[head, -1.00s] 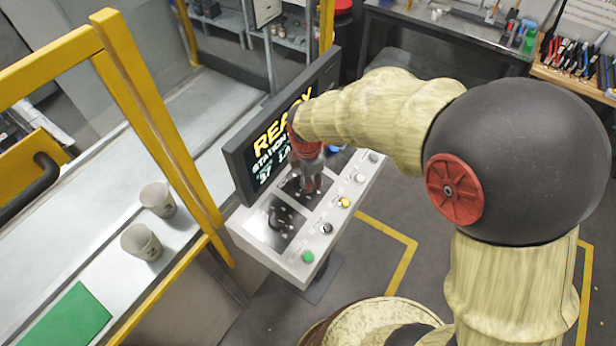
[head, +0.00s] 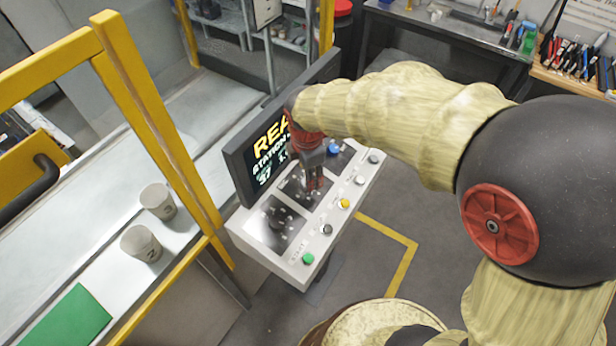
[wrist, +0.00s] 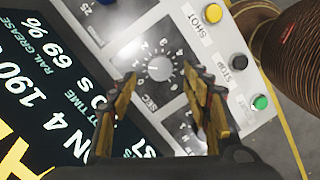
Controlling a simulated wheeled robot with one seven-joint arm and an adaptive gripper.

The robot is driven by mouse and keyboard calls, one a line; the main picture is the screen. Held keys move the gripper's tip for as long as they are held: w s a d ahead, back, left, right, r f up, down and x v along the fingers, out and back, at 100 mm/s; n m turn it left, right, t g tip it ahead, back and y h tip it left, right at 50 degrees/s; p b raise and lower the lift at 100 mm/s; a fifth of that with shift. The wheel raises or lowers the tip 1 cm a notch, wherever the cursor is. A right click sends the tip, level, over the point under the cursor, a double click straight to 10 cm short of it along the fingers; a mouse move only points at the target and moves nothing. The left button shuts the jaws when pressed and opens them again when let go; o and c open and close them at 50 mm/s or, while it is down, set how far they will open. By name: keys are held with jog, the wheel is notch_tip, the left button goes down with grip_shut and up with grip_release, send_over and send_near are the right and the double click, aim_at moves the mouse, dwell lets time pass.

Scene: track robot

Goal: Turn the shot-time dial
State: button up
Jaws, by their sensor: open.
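I cannot tell how far above the dial the tips are, and no contact shows. In the head view my gripper (head: 316,185) points down over the middle dark panel of the sloping white console (head: 318,228). There the fingers and wrist hide the dial. Its exact setting is too small to read.
A screen (head: 262,150) stands behind the console, close to my wrist. A yellow button (wrist: 212,12), a black button (wrist: 238,62) and a green button (wrist: 261,102) line the console edge. A blue knob (head: 333,148) is beyond my gripper. Paper cups (head: 158,200) stand behind a yellow frame (head: 150,115).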

notch_tip(320, 180, up, 7)
jog(key=s, duration=0.1)
jog(key=shift+s+r, duration=0.15)
dwell(0.5)
